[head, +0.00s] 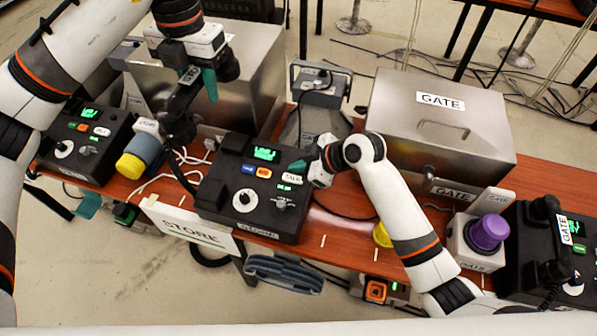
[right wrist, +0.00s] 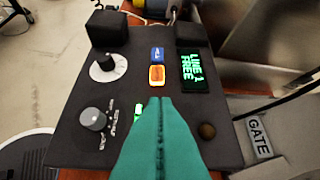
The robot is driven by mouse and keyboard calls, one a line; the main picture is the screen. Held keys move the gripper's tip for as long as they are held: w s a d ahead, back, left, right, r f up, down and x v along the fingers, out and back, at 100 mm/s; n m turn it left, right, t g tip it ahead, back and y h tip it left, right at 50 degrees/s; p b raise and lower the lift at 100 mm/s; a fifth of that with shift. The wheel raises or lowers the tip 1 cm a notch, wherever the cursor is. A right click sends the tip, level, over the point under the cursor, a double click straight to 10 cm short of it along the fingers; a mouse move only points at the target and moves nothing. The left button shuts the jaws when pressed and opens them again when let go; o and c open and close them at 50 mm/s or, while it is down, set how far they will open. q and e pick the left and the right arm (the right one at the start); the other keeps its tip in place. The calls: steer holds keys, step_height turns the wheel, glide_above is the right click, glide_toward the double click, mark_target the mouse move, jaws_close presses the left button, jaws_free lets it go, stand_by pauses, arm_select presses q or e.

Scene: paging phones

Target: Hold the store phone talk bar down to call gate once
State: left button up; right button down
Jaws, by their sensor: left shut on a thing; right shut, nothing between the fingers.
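The store phone (head: 235,205) is a black desk set with a lit green screen (head: 265,154), a white dial and coloured keys. In the right wrist view its screen (right wrist: 195,70) reads "LINE 1 FREE". A white TALK label (head: 292,178) shows near its right edge. My left gripper (head: 203,76) is shut on a black handset (head: 178,108) and holds it raised above the left rear of the phone. My right gripper (head: 301,165) is shut and empty at the phone's right side. Its teal fingers (right wrist: 160,105) hide part of the panel; contact cannot be told.
A STORE sign (head: 190,228) hangs at the table front. A steel GATE box (head: 440,125) stands behind right. A purple knob (head: 487,233) and another black phone (head: 525,265) are at right; a further phone (head: 85,150) and yellow-blue knob (head: 140,158) are at left. Cables lie between.

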mark_target(289, 177)
arm_select(q)
steer(key=shift+r, duration=0.25)
arm_select(e)
steer(key=shift+w+f, duration=0.2)
steer(key=shift+f, duration=0.9)
steer(key=shift+w+f, duration=0.15)
steer(key=shift+f, duration=0.9)
arm_select(q)
steer(key=shift+f, duration=0.15)
arm_select(e)
steer(key=shift+f, duration=0.1)
